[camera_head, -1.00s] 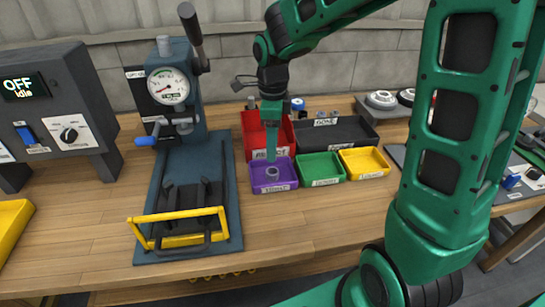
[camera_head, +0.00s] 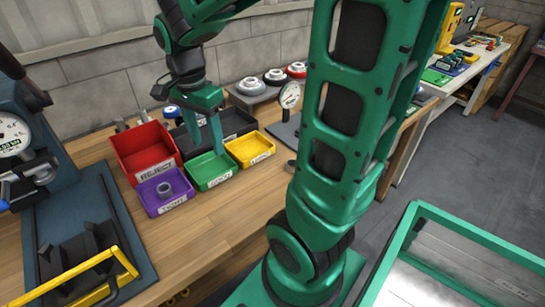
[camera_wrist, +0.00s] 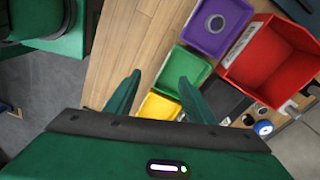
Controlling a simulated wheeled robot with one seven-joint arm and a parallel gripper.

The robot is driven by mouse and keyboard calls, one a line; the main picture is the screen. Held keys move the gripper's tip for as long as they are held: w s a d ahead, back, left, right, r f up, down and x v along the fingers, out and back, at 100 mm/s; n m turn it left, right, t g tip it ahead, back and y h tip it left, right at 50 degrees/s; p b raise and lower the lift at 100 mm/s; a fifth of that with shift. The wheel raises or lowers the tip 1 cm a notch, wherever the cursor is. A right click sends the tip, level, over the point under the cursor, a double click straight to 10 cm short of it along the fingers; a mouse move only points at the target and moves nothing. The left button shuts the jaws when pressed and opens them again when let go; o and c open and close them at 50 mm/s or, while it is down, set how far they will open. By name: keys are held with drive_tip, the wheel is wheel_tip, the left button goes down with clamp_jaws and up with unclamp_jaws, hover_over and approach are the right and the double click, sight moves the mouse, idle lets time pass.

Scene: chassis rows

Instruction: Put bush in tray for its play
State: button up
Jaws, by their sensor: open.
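The bush, a small grey ring (camera_head: 164,189), sits inside the purple tray (camera_head: 182,187), whose label looks like TIGHT. In the wrist view the bush (camera_wrist: 215,23) lies in the purple tray (camera_wrist: 204,42), clear of my fingers. My gripper (camera_head: 216,148) is open and empty, over the green tray (camera_head: 203,183) in the head view. In the wrist view my two fingers (camera_wrist: 158,92) are spread apart over the green tray (camera_wrist: 183,72) and yellow tray (camera_wrist: 155,108). The yellow tray (camera_head: 262,158) stands right of the green one. The green and yellow labels are hard to read.
A red REJECT tray (camera_head: 146,143) and a dark tray (camera_head: 236,122) stand behind. A press with a gauge (camera_head: 12,135) and yellow-handled fixture (camera_head: 85,275) stand left. Dials (camera_head: 250,86) line the back. The wooden bench (camera_head: 205,230) is free in front of the trays.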

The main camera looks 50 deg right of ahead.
drive_tip(key=s+d+n, duration=0.3)
drive_tip(key=s+n, duration=0.2)
drive_tip(key=s, duration=0.3)
drive_tip(key=s+d+f+n+y, duration=0.1)
drive_tip(key=s+d+n, duration=0.3)
drive_tip(key=s, duration=0.5)
drive_tip(key=shift+f+n, duration=0.25)
drive_tip(key=shift+n, duration=0.25)
drive_tip(key=shift+w, duration=0.1)
drive_tip(key=shift+w+f, duration=0.25)
drive_tip(key=shift+w, duration=0.4)
